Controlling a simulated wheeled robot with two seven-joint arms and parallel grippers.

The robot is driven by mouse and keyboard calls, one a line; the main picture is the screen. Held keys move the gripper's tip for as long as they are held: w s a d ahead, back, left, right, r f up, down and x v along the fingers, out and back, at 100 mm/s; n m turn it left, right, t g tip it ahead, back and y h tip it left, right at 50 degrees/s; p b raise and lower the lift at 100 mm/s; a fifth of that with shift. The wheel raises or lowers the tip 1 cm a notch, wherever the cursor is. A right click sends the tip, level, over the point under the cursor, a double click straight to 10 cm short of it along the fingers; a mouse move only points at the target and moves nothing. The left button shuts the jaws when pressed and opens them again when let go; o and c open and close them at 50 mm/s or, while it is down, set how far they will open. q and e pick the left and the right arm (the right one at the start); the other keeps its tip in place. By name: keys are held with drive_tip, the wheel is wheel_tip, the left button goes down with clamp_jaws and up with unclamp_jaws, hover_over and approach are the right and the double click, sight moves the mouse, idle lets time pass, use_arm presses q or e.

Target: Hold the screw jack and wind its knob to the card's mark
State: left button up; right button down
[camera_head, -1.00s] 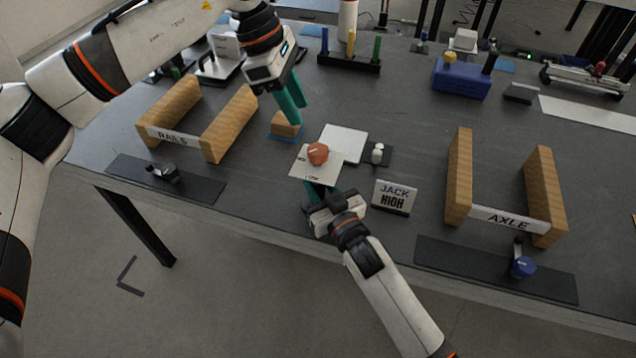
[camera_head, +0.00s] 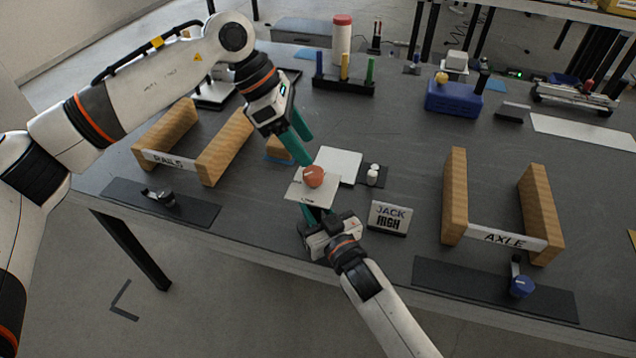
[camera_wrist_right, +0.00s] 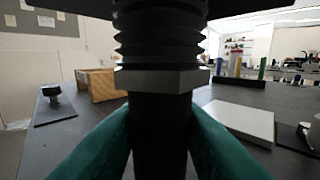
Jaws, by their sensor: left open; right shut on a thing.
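The screw jack's orange-red knob (camera_head: 313,177) sits above a pale square plate (camera_head: 325,196) with small dark lettering, too small to read. My right gripper (camera_head: 309,212) is shut on the jack below this plate. In the right wrist view the green fingers (camera_wrist_right: 160,140) clasp the dark post, with a grey hex collar (camera_wrist_right: 160,81) and black ribbed section above. My left gripper (camera_head: 306,150) is open, its fingertips just above and behind the knob; I cannot tell whether they touch it. The card (camera_head: 390,218) reading "JACK HIGH" stands right of the jack.
A white flat block (camera_head: 340,165) and a small white-topped piece (camera_head: 373,174) lie behind the jack. The wooden RAILS stand (camera_head: 222,148) is at left, the wooden AXLE stand (camera_head: 455,195) at right. A peg rack (camera_head: 343,87) stands further back.

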use_arm(q)
drive_tip(key=s+d+f+n+h, duration=0.1)
drive_tip(key=n+h, duration=0.1)
drive_tip(key=s+d+f+n+h, duration=0.1)
drive_tip(key=s+n+h, duration=0.1)
drive_tip(key=shift+d+f+n+g, duration=0.35)
drive_tip(key=shift+f+n+g, duration=0.05)
drive_tip(key=s+d+n+h, duration=0.1)
drive_tip(key=s+n+h, duration=0.1)
drive_tip(key=n+h, duration=0.35)
drive_tip(key=n+t+y, duration=0.2)
drive_tip(key=n+t, duration=1.2)
drive_tip(key=n, duration=2)
approach(321, 171)
drive_tip(key=shift+h, duration=0.25)
drive_tip(key=x, duration=0.3)
drive_tip(key=f+x, duration=0.1)
drive_tip(key=x, duration=0.6)
drive_tip(key=shift+w+f, duration=0.2)
drive_tip(key=shift+w, duration=0.45)
drive_tip(key=shift+c, duration=0.2)
drive_tip(key=c, duration=1)
drive_tip(key=shift+o, duration=0.2)
